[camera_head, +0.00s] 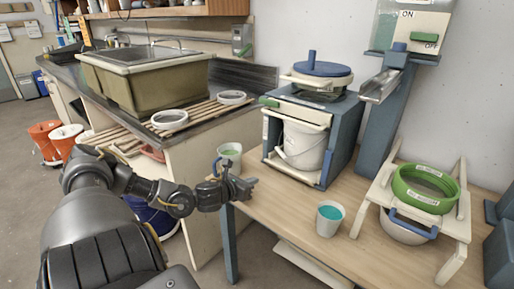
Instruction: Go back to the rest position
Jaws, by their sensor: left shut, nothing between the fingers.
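My left arm comes in from the lower left, and my left gripper (243,188) points to the right at the left end of the wooden table (285,205). Its fingers are shut with nothing between them. It is in front of a light cup with green contents (230,153), which stands behind it. A second cup with teal contents (329,218) stands upright on the table, to the right of the gripper and apart from it. My right gripper does not show.
A blue stand holds a white bucket (303,145) under a blue-lidded pot (322,69). A metal chute (381,87) hangs from the wall unit. A sink (150,82) is at the back left. The table's front middle is clear.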

